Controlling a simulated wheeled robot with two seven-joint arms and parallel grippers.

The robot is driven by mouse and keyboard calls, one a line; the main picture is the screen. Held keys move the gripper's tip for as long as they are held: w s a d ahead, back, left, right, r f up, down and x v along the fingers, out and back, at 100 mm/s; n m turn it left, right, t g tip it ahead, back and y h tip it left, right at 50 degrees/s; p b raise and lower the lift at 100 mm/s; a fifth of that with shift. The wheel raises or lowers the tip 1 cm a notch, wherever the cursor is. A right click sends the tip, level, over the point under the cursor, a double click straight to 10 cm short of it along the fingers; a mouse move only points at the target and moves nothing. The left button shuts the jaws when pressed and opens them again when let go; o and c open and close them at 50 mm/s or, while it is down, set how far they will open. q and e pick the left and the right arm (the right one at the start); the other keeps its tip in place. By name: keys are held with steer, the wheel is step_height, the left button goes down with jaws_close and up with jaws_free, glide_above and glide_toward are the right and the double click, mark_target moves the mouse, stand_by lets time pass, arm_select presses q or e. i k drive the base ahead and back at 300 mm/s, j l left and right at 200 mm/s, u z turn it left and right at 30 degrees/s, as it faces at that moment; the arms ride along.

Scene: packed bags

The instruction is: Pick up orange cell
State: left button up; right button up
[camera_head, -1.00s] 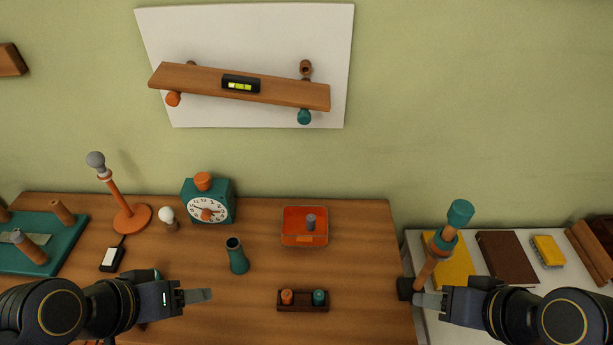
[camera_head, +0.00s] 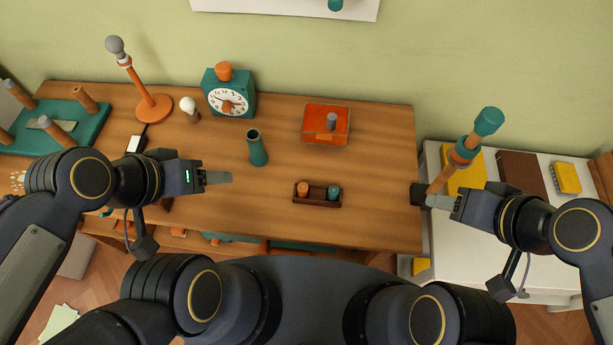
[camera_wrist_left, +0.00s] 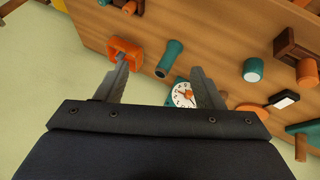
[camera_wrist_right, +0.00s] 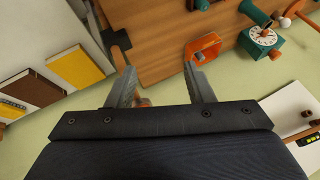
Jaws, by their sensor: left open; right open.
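The orange cell (camera_head: 303,189) is a small orange cylinder standing in a dark wooden holder (camera_head: 318,202) on the table, beside a teal cell (camera_head: 333,192). My left gripper (camera_head: 218,178) is open and empty above the table, well to the left of the holder. My right gripper (camera_head: 437,201) is open at the table's right edge, well to the right of the holder. It overlaps the foot of an orange and teal lamp in the head view; I cannot tell if they touch. Both wrist views show fingers spread with nothing gripped.
An orange tray (camera_head: 326,124) lies behind the holder. The lamp (camera_head: 465,150) rises at the table's right edge. A white surface with books (camera_head: 519,174) is further right. The wood around the holder is clear.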

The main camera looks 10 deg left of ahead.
mark_target(303, 189)
steer(key=k+j+u, duration=0.15)
steer(key=k+u, duration=0.3)
steer(key=k, duration=0.2)
steer(key=l+u, duration=0.25)
steer(key=u, duration=0.15)
steer(key=l+u, duration=0.5)
steer(key=u, duration=0.25)
steer(key=k+l+u, duration=0.1)
steer(key=l+u, duration=0.15)
steer(key=u, duration=0.15)
steer(key=k+l, duration=0.1)
steer(key=l, duration=0.1)
